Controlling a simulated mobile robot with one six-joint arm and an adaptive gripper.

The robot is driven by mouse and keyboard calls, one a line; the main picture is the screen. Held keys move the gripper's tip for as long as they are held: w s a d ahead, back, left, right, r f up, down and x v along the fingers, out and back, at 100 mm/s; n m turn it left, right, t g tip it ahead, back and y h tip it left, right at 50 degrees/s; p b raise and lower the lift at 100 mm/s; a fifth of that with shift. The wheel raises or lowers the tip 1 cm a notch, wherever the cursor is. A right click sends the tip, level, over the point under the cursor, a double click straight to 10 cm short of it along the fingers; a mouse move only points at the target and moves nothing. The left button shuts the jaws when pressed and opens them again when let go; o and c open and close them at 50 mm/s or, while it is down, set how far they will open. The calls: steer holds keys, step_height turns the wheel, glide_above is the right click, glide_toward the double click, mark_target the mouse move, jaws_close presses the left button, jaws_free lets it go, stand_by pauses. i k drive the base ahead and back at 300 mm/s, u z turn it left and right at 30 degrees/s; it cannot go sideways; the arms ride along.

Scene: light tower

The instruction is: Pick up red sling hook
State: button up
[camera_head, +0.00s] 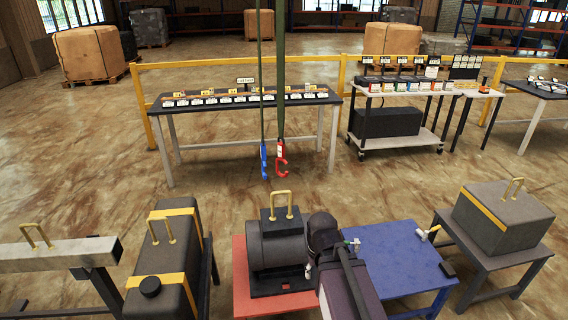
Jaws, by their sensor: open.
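The red sling hook (281,166) hangs on the lower end of a dark green sling (281,80) in the middle of the picture, clear of the floor. A blue hook (263,160) hangs on a thinner sling just to its left, a small gap apart. My arm stands at the bottom centre, in front of and below the hooks. I cannot make out my gripper's fingers in this view. Nothing of mine touches the red hook.
A motor with a yellow lifting handle (281,205) stands on a red table (241,285) below the hooks. A blue table (385,238) is to its right. Handled loads stand at both sides. A long black table (322,99) is behind the hooks.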

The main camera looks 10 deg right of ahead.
mark_target(282, 148)
steer(key=i, duration=1.35)
steer(key=u, duration=0.05)
